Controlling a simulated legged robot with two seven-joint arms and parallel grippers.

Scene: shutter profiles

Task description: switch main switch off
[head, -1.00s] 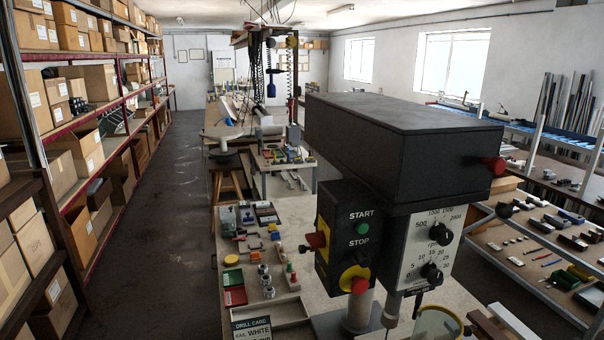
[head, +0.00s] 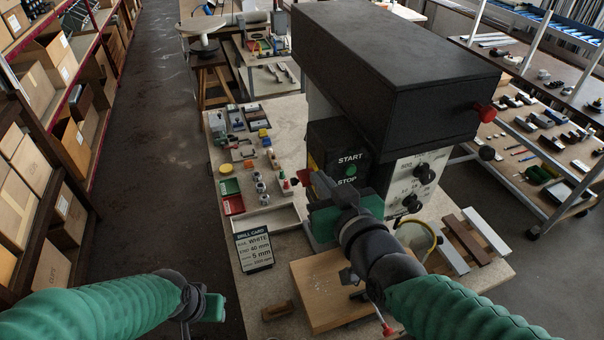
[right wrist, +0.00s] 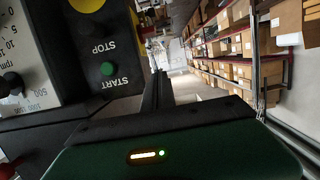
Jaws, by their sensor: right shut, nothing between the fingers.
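The drill press's black control box (head: 335,145) carries a green START button (head: 351,171) and STOP lettering. At its left side a red knob (head: 304,177) with some yellow behind it shows, the main switch. Its turned position cannot be read. My right gripper (head: 320,181) is shut and empty, its tips close beside the red knob; contact cannot be told. In the right wrist view the shut fingers (right wrist: 157,92) point past the box, with the START button (right wrist: 107,69) to their left; the red knob is not visible there. My left gripper (head: 213,307) is low at the left, its fingers unclear.
The drill's dark head cover (head: 390,75) overhangs the box. Below are a wooden board (head: 315,300), a drill card (head: 253,249) and a clear guard (head: 415,238). Small parts trays cover the bench at left. Shelves (head: 60,130) stand beyond the open aisle.

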